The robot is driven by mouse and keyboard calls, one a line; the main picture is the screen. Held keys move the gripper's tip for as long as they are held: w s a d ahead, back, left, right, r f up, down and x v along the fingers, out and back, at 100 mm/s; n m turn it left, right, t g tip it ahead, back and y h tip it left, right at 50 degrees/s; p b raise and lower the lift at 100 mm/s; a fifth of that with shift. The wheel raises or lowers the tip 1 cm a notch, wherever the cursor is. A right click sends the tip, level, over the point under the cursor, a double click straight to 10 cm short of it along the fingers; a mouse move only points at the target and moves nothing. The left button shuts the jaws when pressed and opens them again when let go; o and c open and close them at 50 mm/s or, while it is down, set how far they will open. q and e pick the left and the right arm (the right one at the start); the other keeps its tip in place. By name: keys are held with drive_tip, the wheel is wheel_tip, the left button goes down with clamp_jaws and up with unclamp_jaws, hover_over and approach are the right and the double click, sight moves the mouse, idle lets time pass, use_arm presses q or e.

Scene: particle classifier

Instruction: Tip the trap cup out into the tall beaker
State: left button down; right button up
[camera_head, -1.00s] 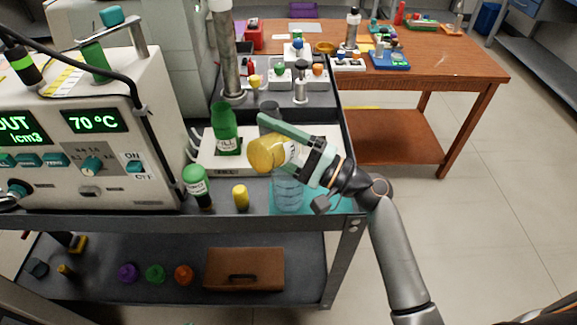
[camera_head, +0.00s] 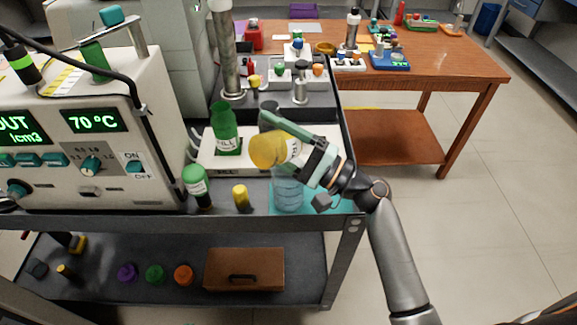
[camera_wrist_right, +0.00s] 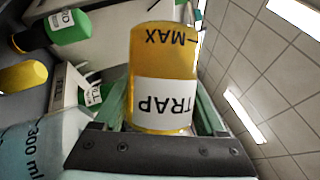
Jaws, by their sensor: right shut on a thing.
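The trap cup (camera_head: 268,150), yellow with a white label, is held by my right gripper (camera_head: 292,152) in the head view. It is tilted well over, above the tall beaker. In the right wrist view the trap cup (camera_wrist_right: 163,70) sits between the green fingers, its "TRAP" label upside down. The clear tall beaker (camera_head: 288,193) stands on a teal mat just below the cup and gripper; its upper part is partly hidden. Its wall with a "300 ml" mark (camera_wrist_right: 45,140) shows at lower left in the wrist view. I cannot see any liquid leaving the cup. My left gripper is out of view.
A green FILL bottle (camera_head: 226,132) stands on a white unit behind the cup. A green-capped bottle (camera_head: 197,185) and a small yellow item (camera_head: 241,195) stand left of the beaker. The teal mat (camera_head: 340,205) reaches the cart's right edge.

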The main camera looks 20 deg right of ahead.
drive_tip(key=shift+d+m, duration=0.15)
drive_tip(key=shift+m, duration=0.25)
drive_tip(key=shift+w+d+r+m+t+p, duration=0.15)
drive_tip(key=shift+r+m+t+p, duration=0.25)
drive_tip(key=shift+r+m, duration=0.15)
drive_tip(key=shift+d+r+m, duration=0.1)
drive_tip(key=shift+r+m, duration=0.2)
drive_tip(key=shift+m, duration=0.25)
idle(0.3)
drive_tip(key=shift+w+d+m+t+h, duration=0.1)
drive_tip(key=shift+m+t+h, duration=0.2)
drive_tip(key=shift+m+t, duration=0.1)
drive_tip(key=shift+w+d+m+t, duration=0.15)
drive_tip(key=shift+m+t, duration=0.25)
drive_tip(key=shift+m, duration=0.4)
idle(1.1)
